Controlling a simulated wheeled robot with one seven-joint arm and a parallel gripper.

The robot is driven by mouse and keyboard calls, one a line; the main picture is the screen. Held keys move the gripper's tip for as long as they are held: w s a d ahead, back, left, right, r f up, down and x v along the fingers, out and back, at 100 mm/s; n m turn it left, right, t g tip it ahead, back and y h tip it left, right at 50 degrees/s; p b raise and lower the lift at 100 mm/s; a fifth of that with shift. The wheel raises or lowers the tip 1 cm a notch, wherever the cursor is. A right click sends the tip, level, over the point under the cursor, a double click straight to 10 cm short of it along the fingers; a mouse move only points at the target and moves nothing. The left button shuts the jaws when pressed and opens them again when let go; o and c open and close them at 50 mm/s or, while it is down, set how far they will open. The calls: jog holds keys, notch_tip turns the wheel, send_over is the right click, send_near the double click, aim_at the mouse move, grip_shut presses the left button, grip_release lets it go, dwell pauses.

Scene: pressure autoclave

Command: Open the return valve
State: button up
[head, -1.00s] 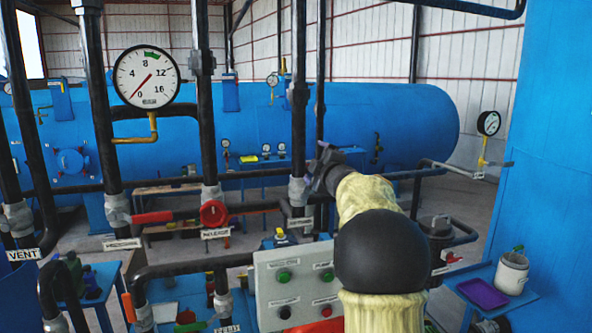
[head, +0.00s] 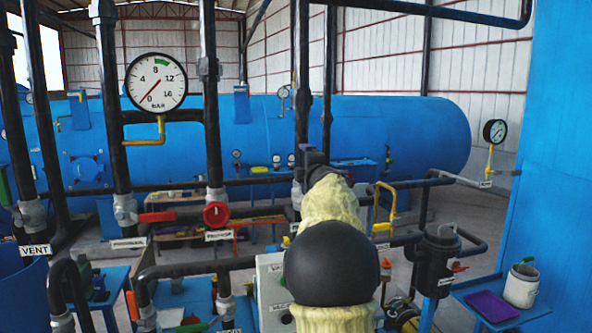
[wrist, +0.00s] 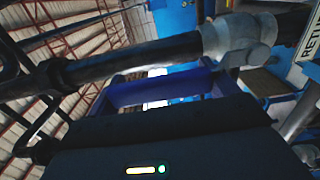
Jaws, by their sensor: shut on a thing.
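My gripper (head: 312,160) is mostly hidden behind my pale yellow arm in the head view, beside a vertical black pipe. In the wrist view its dark body fills the bottom, and it is shut on a blue bar (wrist: 155,92), apparently the return valve's handle. The grey valve body (wrist: 238,38) sits just above on the black pipe. A white tag (wrist: 311,40) at the right edge reads "RETU", cut off. The fingertips are not clear. In the head view the return valve's handle is hidden.
A red round-bodied valve (head: 216,214) and a red lever (head: 158,217) are to the left. A yellow bent handle (head: 384,205) and a black cylindrical fitting (head: 437,262) are to the right. A large gauge (head: 156,82) reads near zero. A control panel (head: 272,290) stands low in front.

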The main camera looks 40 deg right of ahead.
jog(key=shift+f, duration=0.3)
jog(key=o, duration=1.2)
jog(key=shift+a, duration=0.1)
jog(key=shift+a+r, duration=0.15)
jog(key=b+v, duration=0.4)
jog(key=v, duration=1.3)
jog(key=shift+s+b, duration=0.15)
jog(key=shift+b, duration=0.15)
